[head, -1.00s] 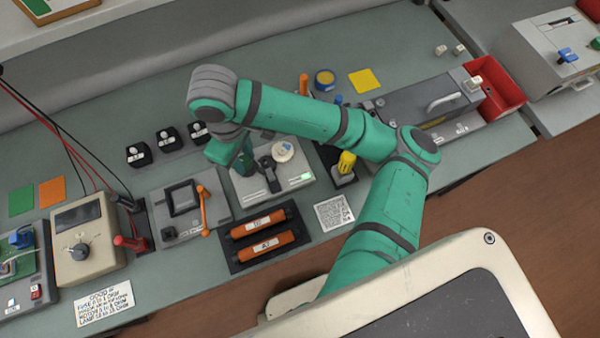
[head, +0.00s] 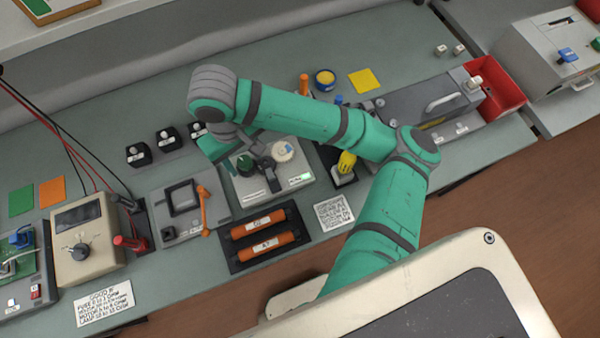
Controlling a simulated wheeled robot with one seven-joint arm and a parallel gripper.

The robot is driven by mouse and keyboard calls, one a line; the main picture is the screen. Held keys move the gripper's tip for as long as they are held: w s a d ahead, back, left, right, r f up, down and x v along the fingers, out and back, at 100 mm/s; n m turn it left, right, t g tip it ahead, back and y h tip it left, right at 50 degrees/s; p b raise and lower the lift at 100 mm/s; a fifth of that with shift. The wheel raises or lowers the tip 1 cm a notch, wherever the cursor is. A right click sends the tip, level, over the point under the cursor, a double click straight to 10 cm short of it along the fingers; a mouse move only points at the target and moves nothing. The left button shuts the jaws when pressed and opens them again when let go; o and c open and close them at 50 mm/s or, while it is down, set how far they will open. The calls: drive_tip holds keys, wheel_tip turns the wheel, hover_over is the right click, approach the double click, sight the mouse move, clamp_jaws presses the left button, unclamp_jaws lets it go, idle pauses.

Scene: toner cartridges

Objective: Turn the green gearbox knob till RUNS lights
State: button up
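The gearbox is a pale grey box (head: 282,181) on the bench in the head view, below my forearm. A dark green round knob (head: 245,163) shows on its left part, and a cream dial (head: 283,151) sits at its upper right. My gripper (head: 267,168) is a dark shape over the middle of the box, just right of the green knob. I cannot tell whether it touches the knob or how far its fingers are apart. A small bright green patch (head: 300,178) shows at the box's right; its lettering is too small to read.
Two orange cartridges (head: 265,242) lie in a black tray in front of the gearbox. A grey unit with an orange lever (head: 204,211) stands to the left. A yellow knob (head: 347,161) stands close on the right. Black weights (head: 168,140) stand behind left.

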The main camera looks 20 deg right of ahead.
drive_tip(key=shift+r, duration=0.1)
drive_tip(key=shift+r, duration=3.4)
